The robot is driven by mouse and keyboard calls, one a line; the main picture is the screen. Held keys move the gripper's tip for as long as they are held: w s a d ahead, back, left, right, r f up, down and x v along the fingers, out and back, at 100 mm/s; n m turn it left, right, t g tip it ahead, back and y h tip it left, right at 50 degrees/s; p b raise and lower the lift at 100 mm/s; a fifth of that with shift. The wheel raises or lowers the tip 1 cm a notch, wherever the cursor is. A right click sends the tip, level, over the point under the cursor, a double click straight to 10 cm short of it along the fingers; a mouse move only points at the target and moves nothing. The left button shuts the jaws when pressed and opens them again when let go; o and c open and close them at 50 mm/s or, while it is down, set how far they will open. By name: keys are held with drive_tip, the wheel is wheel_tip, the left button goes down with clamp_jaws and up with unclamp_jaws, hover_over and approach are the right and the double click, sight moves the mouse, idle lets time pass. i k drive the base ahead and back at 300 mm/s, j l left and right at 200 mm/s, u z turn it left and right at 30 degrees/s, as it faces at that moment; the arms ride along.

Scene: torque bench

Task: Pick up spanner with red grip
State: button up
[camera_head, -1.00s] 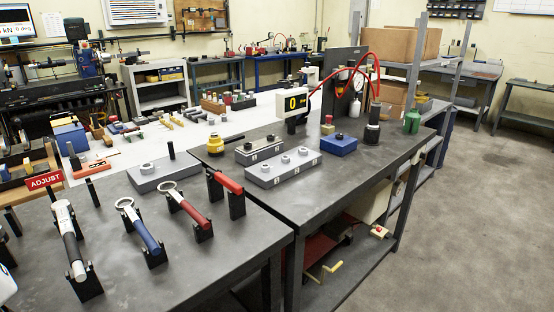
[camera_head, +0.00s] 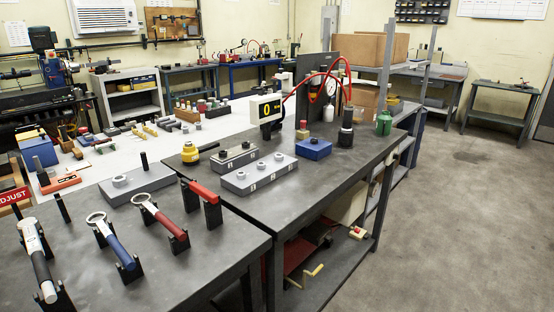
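A spanner with a dark red grip (camera_head: 169,227) lies tilted in a black stand on the near grey bench (camera_head: 205,275). Its ring head points back and left, and its grip end faces the front right. A bright red bar (camera_head: 203,192) rests across two black posts just behind and to the right of it. A spanner with a blue grip (camera_head: 119,249) sits in its own black stand to its left. My gripper is not in view.
A silver tool with a dark grip (camera_head: 40,262) stands farther left beside a red ADJUST sign (camera_head: 14,197). Grey blocks, a digital display (camera_head: 266,108) and a blue box (camera_head: 314,149) occupy the bench behind. Open floor (camera_head: 450,220) lies to the right.

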sight(174, 230)
drive_tip(key=i+l+u, duration=0.3)
drive_tip(key=l, duration=0.4)
drive_tip(key=l+u, duration=0.3)
drive_tip(key=l, duration=0.45)
drive_tip(key=i+l+u, duration=0.1)
drive_tip(key=l+u, duration=0.2)
drive_tip(key=l, duration=0.5)
drive_tip(key=i+j, duration=0.4)
drive_tip(key=j, duration=0.1)
